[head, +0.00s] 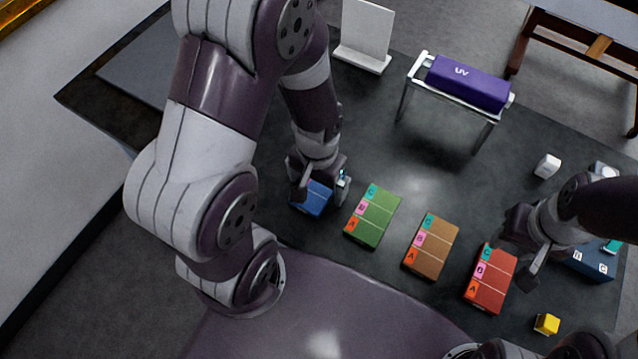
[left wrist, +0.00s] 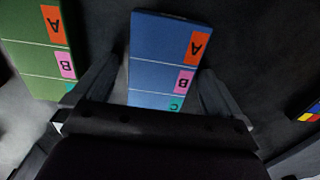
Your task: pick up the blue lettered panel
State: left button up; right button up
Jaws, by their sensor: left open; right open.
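The blue lettered panel (head: 316,199) lies on the dark table, at the left end of a row of panels. In the left wrist view the blue panel (left wrist: 160,48) shows tabs A, B and C in orange, pink and teal. My left gripper (head: 322,186) is over it, partly hiding it in the head view. Its fingers (left wrist: 160,92) are open, one on each side of the panel; I cannot tell whether they touch it. My right gripper (head: 520,250) is open and empty, close to the red panel (head: 490,279).
Green (head: 372,216) and brown (head: 431,246) panels lie right of the blue one. A purple UV device (head: 468,83) stands on a white frame behind. A yellow cube (head: 546,324), a white cube (head: 547,166) and a dark blue box (head: 590,262) are at right. A white stand (head: 364,36) is at the back.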

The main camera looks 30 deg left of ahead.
pick_arm(q)
jog(key=shift+s, duration=0.1)
jog(key=c, duration=0.3)
pick_arm(e)
jog(key=shift+s, duration=0.15)
pick_arm(q)
jog(key=c, duration=0.8)
pick_arm(e)
jog(key=shift+a, duration=0.1)
pick_arm(q)
jog(key=shift+r, duration=0.15)
pick_arm(e)
jog(key=shift+r, duration=0.1)
